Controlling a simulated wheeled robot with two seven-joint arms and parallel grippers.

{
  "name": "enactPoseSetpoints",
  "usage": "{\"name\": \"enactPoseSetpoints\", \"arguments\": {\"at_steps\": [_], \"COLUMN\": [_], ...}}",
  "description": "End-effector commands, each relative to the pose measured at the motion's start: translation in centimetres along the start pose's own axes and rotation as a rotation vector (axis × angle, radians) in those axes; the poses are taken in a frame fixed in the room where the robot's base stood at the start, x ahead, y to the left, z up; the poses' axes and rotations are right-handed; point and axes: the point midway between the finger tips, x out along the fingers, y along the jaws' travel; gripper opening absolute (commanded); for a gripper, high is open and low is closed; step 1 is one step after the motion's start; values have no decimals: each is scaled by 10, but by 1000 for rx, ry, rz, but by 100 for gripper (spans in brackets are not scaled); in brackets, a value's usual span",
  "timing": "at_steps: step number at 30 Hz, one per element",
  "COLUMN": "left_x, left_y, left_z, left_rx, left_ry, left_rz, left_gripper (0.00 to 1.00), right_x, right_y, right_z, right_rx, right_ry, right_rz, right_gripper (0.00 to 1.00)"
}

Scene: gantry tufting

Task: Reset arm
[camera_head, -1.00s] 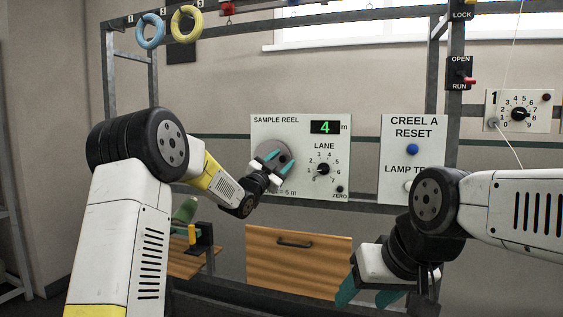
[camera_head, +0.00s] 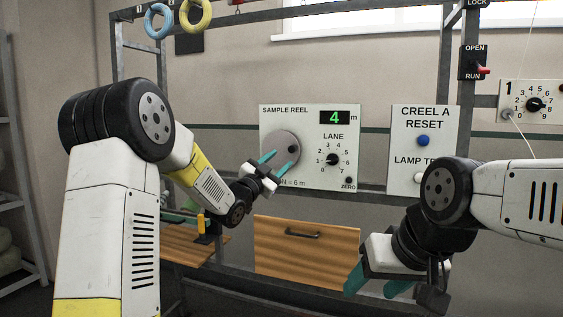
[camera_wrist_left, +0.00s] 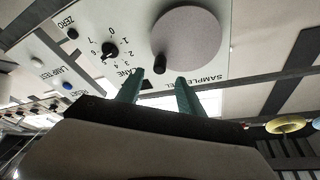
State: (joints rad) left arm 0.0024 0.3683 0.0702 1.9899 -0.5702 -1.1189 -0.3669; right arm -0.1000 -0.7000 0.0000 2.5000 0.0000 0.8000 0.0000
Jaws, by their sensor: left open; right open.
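My left gripper (camera_head: 278,164) is open and empty, with teal fingers, in front of the sample reel panel (camera_head: 310,115) and left of its lane knob (camera_head: 333,160). In the left wrist view its two fingers (camera_wrist_left: 160,88) stand apart below the grey reel disc (camera_wrist_left: 190,35) and its dark handle (camera_wrist_left: 159,64); nothing is between them. Its fingertips overlap the lower part of the disc (camera_head: 277,143) in the head view; I cannot tell whether they touch. The display (camera_head: 335,117) reads 4. My right gripper (camera_head: 378,284) is open and empty, pointing down at the lower right.
The Creel A reset panel (camera_head: 438,145), with a blue button (camera_head: 423,141), stands above my right gripper. A wooden drawer (camera_head: 306,250) is below the reel panel. A blue ring (camera_head: 158,21) and a yellow ring (camera_head: 196,14) hang at the upper left.

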Motion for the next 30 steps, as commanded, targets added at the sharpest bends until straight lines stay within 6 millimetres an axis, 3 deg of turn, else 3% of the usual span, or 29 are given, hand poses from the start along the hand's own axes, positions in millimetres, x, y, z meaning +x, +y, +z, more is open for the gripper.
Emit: {"name": "enactPoseSetpoints", "arguments": {"at_steps": [7, 11, 15, 19, 24, 27, 30], "left_x": [-10, -45, -114, -195, -308, -359, -394], "left_y": [-11, -27, -33, -19, 26, 54, 75], "left_z": [-4, -8, -10, -16, -33, -45, -55], "left_rx": [-18, -82, -212, -367, -595, -701, -773], "left_ry": [-99, -310, -585, -827, -1107, -1228, -1310], "left_rz": [-3, -17, -41, -57, -50, -30, -9], "left_gripper": [45, 45, 45, 45, 45, 45, 45], "right_x": [0, 0, 0, 0, 0, 0, 0], "right_y": [0, 0, 0, 0, 0, 0, 0], "right_z": [0, 0, 0, 0, 0, 0, 0], "right_rx": [0, 0, 0, 0, 0, 0, 0], "right_ry": [0, 0, 0, 0, 0, 0, 0], "right_rz": [0, 0, 0, 0, 0, 0, 0], "right_gripper": [58, 58, 58, 58, 58, 58, 58]}}
